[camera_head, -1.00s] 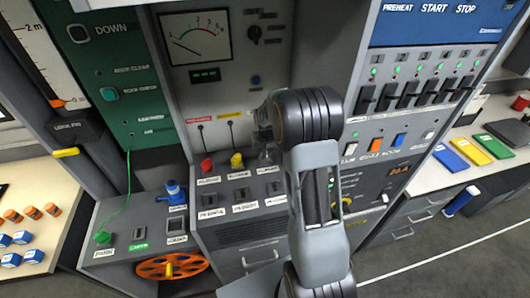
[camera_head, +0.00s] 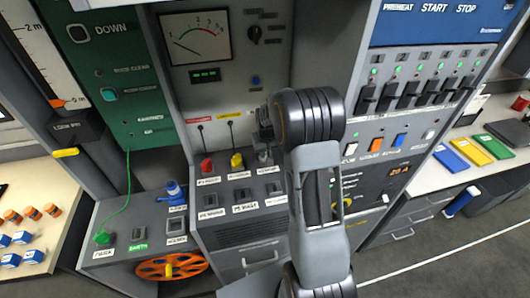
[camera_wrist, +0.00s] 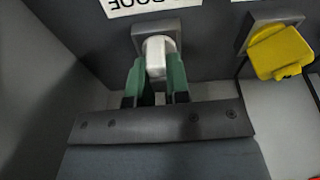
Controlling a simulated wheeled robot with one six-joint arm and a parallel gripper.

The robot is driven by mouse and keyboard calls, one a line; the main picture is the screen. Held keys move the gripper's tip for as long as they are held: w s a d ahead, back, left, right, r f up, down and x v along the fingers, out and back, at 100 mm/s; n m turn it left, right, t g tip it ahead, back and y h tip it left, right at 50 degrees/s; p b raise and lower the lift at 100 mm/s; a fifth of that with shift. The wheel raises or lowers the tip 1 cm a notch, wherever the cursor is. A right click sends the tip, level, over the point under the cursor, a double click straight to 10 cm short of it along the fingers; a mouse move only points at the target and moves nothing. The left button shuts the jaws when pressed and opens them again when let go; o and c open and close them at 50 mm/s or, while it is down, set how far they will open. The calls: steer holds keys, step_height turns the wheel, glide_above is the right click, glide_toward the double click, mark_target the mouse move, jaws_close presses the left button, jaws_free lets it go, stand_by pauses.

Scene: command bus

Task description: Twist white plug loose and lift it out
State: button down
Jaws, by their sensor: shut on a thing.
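The white plug (camera_wrist: 157,55) sits at a square grey socket (camera_wrist: 146,29) under a white label in the wrist view. My gripper (camera_wrist: 156,72) is shut on it, with a green finger on each side. I cannot tell how deep the plug sits in the socket. In the head view the plug (camera_head: 265,156) shows only as a small pale patch below my gripper (camera_head: 265,138), at the right end of a row of plugs. My arm hides the panel just right of it.
A yellow plug (camera_head: 237,162) and a red plug (camera_head: 207,167) stand left of the white one, with cables above them. The yellow plug (camera_wrist: 280,52) is close to my gripper in the wrist view.

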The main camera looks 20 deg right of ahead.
steer(key=shift+r+p, duration=0.55)
steer(key=shift+r, duration=0.5)
steer(key=shift+r+p, duration=1.85)
steer(key=shift+r, duration=1.05)
